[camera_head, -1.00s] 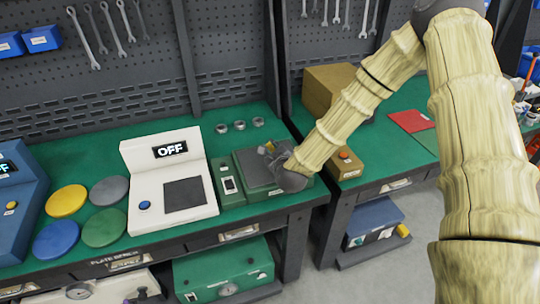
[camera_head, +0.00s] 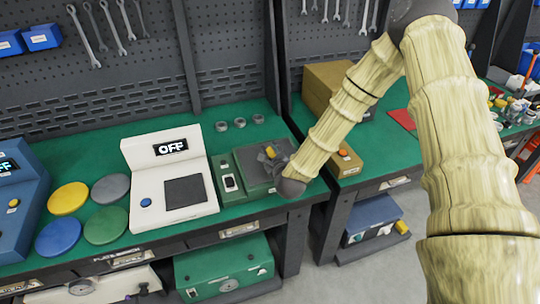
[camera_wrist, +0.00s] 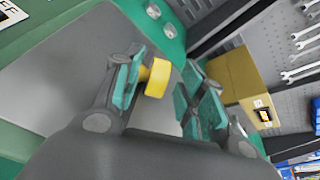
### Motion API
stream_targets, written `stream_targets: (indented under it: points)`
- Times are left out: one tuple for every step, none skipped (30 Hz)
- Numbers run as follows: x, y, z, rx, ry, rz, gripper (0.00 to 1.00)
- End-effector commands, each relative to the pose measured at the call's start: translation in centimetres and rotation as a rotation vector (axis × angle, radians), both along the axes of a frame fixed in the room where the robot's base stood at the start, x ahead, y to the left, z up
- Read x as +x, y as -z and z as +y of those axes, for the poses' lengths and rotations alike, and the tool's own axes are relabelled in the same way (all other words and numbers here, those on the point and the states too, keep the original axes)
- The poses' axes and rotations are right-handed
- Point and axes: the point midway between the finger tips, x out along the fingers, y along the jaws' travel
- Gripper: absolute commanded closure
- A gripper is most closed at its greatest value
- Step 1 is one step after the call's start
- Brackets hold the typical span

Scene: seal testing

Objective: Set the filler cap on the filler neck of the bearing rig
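My gripper (camera_wrist: 165,85) points at the grey-topped green box (camera_head: 262,170) at the right end of the left bench. A yellow round piece with a short stem (camera_wrist: 157,77), which looks like the filler cap, is between its teal-padded fingers. The stem side is close against the left pad, and a gap shows between the yellow piece and the right pad; the fingers look open. In the head view my gripper (camera_head: 270,153) is small and partly hidden by my wrist. I cannot make out the filler neck, or tell which unit is the bearing rig.
Three small metal rings (camera_head: 240,123) lie behind the box. A white OFF unit (camera_head: 148,158) and several coloured discs (camera_head: 68,198) are to its left. A cardboard box (camera_head: 328,88) and a smaller brown box (camera_head: 345,163) stand on the right bench.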

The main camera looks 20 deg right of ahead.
Motion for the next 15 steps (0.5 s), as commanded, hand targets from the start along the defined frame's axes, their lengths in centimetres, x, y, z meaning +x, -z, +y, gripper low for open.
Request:
stream_targets:
  points:
    - [0.0,0.0,0.0,0.0,0.0,0.0,0.6]
    - [0.0,0.0,0.0,0.0,0.0,0.0,0.6]
    - [0.0,0.0,0.0,0.0,0.0,0.0,0.6]
    - [0.0,0.0,0.0,0.0,0.0,0.0,0.6]
    - [0.0,0.0,0.0,0.0,0.0,0.0,0.6]
    - [0.0,-0.1,0.0,0.0,0.0,0.0,0.6]
    - [0.0,-0.1,0.0,0.0,0.0,0.0,0.6]
    - [0.0,-0.2,0.0,-0.001,0.0,0.0,0.6]
    - [0.0,-0.4,0.0,-0.001,0.0,0.0,0.6]
    - [-0.1,-0.5,0.0,-0.001,0.0,0.0,0.6]
    - [-0.4,-0.2,0.0,0.001,0.001,0.001,0.6]
    - [-0.9,-0.3,0.0,0.003,0.001,0.001,0.6]
    - [-1.3,-0.4,0.0,0.004,0.002,0.001,0.6]
    - [-1.8,-0.6,0.0,0.004,0.002,0.001,0.6]
    - [-2.4,-0.8,0.1,0.003,0.001,0.0,0.6]
